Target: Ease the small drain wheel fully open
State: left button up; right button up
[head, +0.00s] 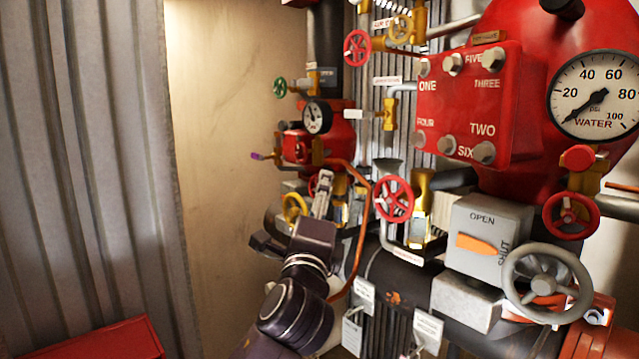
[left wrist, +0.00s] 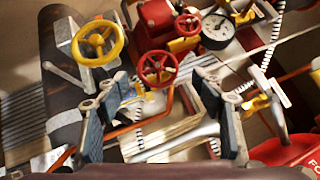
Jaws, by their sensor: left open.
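No readable label marks the drain wheel, so I cannot tell for certain which one it is. A small red handwheel (left wrist: 158,68) lies ahead of my left gripper (left wrist: 164,92) in the left wrist view, between the lines of its fingers. The fingers are spread, with nothing held between them. In the head view my left gripper (head: 323,184) reaches up to the lower pipework, and the small red wheel (head: 312,186) is mostly hidden behind it. A yellow handwheel (head: 294,207) is just left of the gripper; it also shows in the left wrist view (left wrist: 97,42). My right gripper is not in view.
A larger red wheel (head: 393,199) is right of my arm. A grey wheel (head: 547,283) and an OPEN/SHUT box (head: 487,240) stand at lower right. An orange hose (head: 361,230) runs close beside the gripper. Free room lies left, before the pale wall (head: 220,130).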

pick_arm(q)
jog(key=p+x, duration=0.1)
jog(key=x, duration=0.2)
jog(key=shift+w+a, duration=0.15)
jog(key=shift+w, duration=0.6)
jog(key=shift+r, duration=0.1)
jog(key=shift+c, duration=1.1)
jog(key=c, duration=0.9)
jog(key=shift+c, duration=0.2)
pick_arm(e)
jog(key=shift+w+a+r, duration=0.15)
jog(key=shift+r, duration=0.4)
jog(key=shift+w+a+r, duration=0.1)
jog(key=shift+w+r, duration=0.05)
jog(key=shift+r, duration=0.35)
